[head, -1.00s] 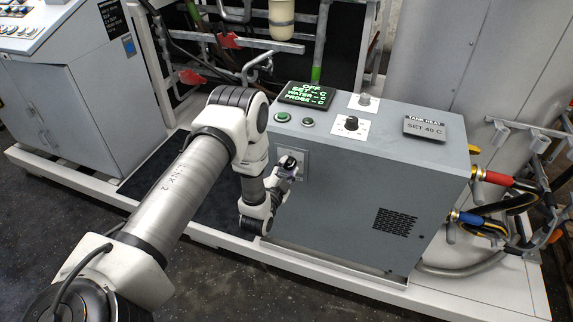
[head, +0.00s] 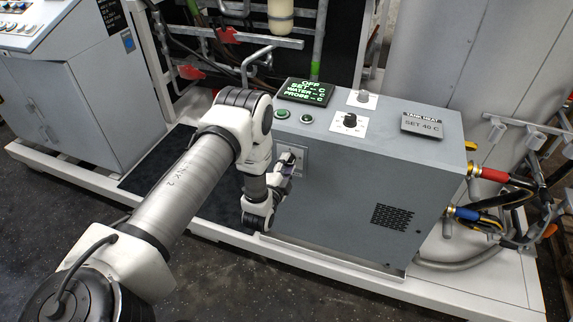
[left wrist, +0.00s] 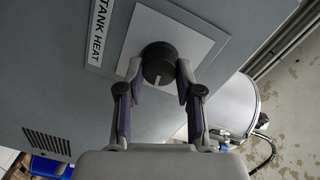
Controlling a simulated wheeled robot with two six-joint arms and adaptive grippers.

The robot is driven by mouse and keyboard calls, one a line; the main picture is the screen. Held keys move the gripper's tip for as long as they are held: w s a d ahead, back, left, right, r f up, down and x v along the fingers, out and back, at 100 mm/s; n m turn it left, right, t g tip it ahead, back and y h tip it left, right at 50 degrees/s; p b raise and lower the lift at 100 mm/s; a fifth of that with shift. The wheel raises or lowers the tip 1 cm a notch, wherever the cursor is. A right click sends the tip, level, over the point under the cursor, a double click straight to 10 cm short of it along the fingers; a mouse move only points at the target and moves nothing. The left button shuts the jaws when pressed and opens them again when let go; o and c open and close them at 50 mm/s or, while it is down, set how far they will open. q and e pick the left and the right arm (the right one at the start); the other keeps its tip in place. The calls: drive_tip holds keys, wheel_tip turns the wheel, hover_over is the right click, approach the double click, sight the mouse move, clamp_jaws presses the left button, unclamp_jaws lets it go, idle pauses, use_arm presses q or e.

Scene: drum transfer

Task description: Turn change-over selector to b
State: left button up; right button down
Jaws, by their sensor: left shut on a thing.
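A round black knob (left wrist: 158,60) sits on a light square plate (left wrist: 188,32) on the grey cabinet in the left wrist view. A pale mark on the knob points towards the bottom of the picture. My left gripper (left wrist: 158,72) is shut on this knob, a finger on each side. In the head view my left gripper (head: 288,162) is at the front face of the grey tank heat cabinet (head: 345,200), and the plate (head: 301,153) shows beside it. I see no change-over label or letter b. My right gripper is out of view.
A sign (head: 422,125) reads SET 40 C. Hoses with red and blue grips (head: 492,174) hang at the right. Pipes stand behind.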

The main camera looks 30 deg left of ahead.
use_arm(q)
drive_tip(key=o, duration=1.2)
drive_tip(key=shift+c, duration=0.2)
drive_tip(key=v, duration=0.7)
drive_tip(key=shift+s, duration=0.25)
